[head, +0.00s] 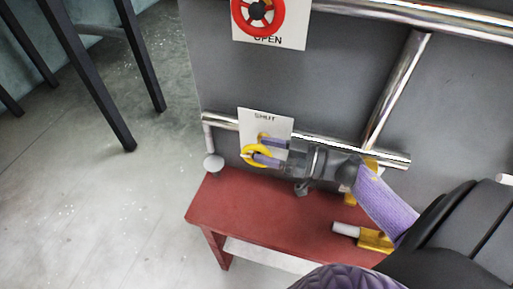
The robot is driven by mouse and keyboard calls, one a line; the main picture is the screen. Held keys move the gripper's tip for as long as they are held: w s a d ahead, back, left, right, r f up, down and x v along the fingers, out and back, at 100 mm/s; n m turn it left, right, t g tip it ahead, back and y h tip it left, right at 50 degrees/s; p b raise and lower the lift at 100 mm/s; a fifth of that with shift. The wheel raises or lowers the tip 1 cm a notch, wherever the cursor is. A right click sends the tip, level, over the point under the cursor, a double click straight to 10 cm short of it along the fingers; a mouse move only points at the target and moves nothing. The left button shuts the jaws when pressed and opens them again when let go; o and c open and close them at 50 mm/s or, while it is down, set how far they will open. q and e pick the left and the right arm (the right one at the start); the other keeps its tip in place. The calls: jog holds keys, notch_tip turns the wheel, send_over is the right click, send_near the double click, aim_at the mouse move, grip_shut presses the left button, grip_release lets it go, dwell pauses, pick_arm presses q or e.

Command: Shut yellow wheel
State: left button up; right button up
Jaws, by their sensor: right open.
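The yellow wheel (248,153) is on the lower pipe of the grey panel, in front of a white card (266,120) marked "SHUT". My right gripper (259,150) reaches in from the right. Its two purple fingers are apart, with their tips at the wheel's right side. One finger lies near the top of the wheel and the other crosses its middle. The fingers hide part of the wheel, and I cannot tell whether they touch it. My left gripper is not in view.
A red wheel (240,17) with an "OPEN" card sits higher on the grey panel (300,85). A red bench (245,205) stands below the yellow wheel. Shiny pipes (395,88) run across the panel. Dark legs (95,85) stand at left; the floor between is clear.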

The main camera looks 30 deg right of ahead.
jog(key=shift+x, duration=1.25)
grip_shut()
